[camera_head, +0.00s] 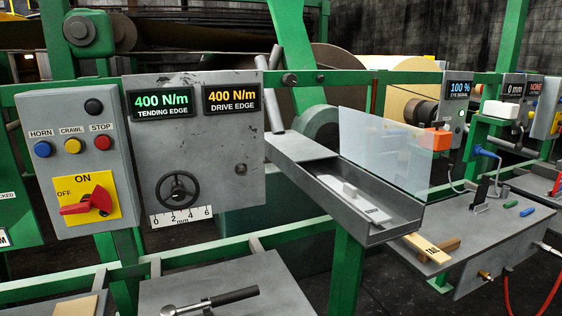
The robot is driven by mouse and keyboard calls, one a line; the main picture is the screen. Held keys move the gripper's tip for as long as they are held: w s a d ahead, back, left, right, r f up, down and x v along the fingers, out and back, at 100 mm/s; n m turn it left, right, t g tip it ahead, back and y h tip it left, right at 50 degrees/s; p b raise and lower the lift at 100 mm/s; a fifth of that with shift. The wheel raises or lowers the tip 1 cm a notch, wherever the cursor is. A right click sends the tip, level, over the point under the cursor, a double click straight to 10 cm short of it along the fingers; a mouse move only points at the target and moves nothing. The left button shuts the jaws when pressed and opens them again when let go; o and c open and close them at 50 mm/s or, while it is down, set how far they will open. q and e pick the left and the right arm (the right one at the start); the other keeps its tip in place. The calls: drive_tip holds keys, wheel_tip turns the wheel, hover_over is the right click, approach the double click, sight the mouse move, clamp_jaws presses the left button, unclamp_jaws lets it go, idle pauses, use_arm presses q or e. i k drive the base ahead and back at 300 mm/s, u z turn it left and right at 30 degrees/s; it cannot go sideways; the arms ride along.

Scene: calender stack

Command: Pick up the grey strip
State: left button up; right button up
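A flat pale grey strip (362,204) lies in a long grey metal tray (306,174) right of the picture's middle. It lies lengthwise along the tray, and a small raised light block shows at its far left part. Small dark marks near its right end are too small to read. The tray's front wall rises beside it, and a translucent panel (385,150) stands upright along the tray's back side. Neither of my grippers is in view.
A grey control box (195,150) with a handwheel stands left of the tray. A switch box (80,165) with a red rotary handle is farther left. A torque wrench (212,302) lies on the front shelf.

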sight(347, 192)
drive_tip(key=z, duration=2.05)
drive_tip(key=i, duration=2.6)
drive_tip(key=u, duration=3.2)
